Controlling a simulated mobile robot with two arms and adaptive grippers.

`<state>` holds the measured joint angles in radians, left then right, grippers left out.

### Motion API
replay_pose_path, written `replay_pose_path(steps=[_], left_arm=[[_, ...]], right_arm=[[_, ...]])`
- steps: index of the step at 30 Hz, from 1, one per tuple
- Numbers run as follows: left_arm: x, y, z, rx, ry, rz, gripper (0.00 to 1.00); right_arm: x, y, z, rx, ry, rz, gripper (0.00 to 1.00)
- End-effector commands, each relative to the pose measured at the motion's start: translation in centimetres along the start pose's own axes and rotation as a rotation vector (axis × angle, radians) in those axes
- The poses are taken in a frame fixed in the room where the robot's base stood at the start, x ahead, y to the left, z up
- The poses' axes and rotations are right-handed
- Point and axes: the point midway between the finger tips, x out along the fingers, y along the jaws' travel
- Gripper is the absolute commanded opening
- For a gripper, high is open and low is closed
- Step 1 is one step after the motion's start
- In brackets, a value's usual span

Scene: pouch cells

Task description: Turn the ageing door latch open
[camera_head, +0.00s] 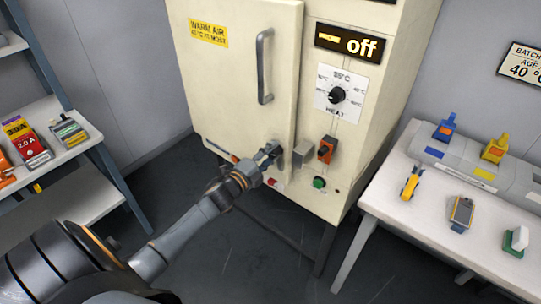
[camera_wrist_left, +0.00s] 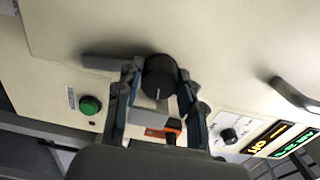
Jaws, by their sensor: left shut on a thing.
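The ageing door is the cream cabinet door (camera_head: 235,90) with a yellow "WARM AIR" label and a dark bar handle (camera_head: 264,66); it looks closed. My left gripper (camera_head: 270,156) is at the door's lower right, covering most of the latch in the head view. In the left wrist view, the latch's dark round knob (camera_wrist_left: 160,78) with a white line sits between the two fingers (camera_wrist_left: 158,95), which are shut on it. A grey bar (camera_wrist_left: 104,61) extends left from beside the knob. A grey block (camera_head: 302,153) is on the frame right of the door. My right gripper is out of view.
An orange switch (camera_head: 326,149), green button (camera_head: 319,183), heat dial (camera_head: 338,95) and "off" display (camera_head: 350,42) are on the cabinet front. A white table (camera_head: 395,210) with tools stands right. A shelf (camera_head: 60,150) with packs stands left. Floor between is clear.

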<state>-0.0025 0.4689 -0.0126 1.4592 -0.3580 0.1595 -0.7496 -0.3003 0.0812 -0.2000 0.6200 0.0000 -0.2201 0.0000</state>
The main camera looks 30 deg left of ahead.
Motion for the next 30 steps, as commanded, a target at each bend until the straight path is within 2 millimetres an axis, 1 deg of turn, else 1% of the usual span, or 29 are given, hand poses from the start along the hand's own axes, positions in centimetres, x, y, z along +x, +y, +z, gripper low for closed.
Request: replay_pose_path(steps=[3, 9, 27, 28, 29, 30], left_arm=[[-0.03, 0.17, -0.05, 0.065, 0.0, 0.001, 0.0], [-0.04, 0.14, -0.04, 0.139, 0.001, 0.002, 0.0], [-0.05, 0.11, -0.05, 0.174, 0.001, 0.003, 0.0], [-0.05, 0.12, -0.06, 0.175, 0.001, 0.003, 0.45], [-0.04, 0.11, -0.06, 0.175, 0.001, 0.003, 0.51], [-0.04, 0.11, -0.05, 0.174, 0.001, 0.003, 0.59]], right_arm=[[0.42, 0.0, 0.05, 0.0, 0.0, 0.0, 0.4], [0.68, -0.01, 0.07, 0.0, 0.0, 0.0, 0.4], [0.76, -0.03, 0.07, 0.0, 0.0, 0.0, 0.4], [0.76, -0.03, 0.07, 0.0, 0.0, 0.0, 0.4], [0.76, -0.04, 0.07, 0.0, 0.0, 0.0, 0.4], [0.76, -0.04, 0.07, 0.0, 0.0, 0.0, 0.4]])
